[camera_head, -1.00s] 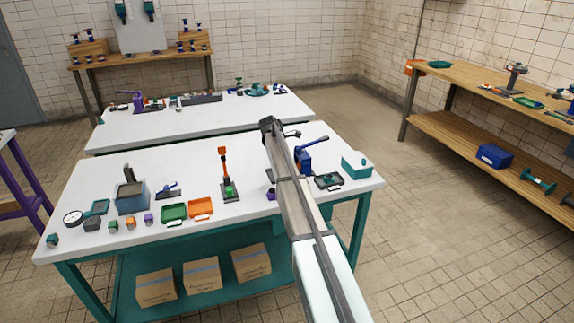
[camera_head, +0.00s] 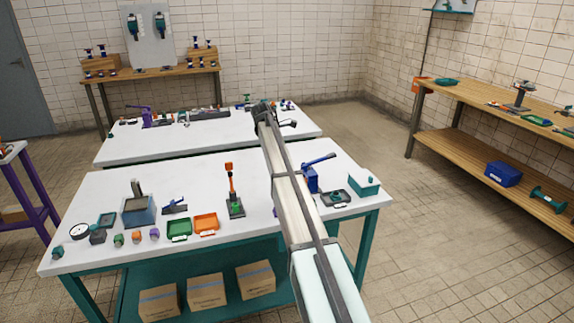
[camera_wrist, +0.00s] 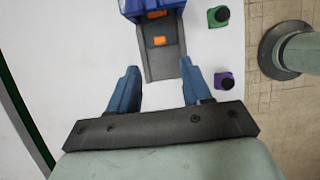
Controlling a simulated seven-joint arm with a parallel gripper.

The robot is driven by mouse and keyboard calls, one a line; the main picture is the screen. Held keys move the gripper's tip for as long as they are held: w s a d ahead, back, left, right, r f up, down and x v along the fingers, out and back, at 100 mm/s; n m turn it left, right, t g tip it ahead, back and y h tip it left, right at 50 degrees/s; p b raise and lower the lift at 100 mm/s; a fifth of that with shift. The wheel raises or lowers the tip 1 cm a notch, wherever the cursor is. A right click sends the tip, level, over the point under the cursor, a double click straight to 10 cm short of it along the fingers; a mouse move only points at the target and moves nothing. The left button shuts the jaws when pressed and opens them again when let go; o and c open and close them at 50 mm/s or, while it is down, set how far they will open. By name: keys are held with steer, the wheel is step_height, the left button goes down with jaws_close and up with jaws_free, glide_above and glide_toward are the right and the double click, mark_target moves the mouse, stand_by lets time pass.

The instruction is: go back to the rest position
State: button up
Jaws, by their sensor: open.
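My gripper (camera_wrist: 158,78) is open and empty in the wrist view, its two blue fingers spread over a white table top. Just beyond the fingertips is the dark base (camera_wrist: 163,63) of a blue device, with an orange piece on it.
Right of the fingers are a green block (camera_wrist: 217,17) and a purple block (camera_wrist: 224,81) with black knobs. The near table also holds a green bin (camera_head: 179,230), an orange bin (camera_head: 206,224) and a teal box (camera_head: 364,184). Open floor (camera_head: 440,230) lies right of the table.

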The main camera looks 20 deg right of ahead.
steer(key=shift+a+r, duration=0.2)
steer(key=shift+r, duration=0.2)
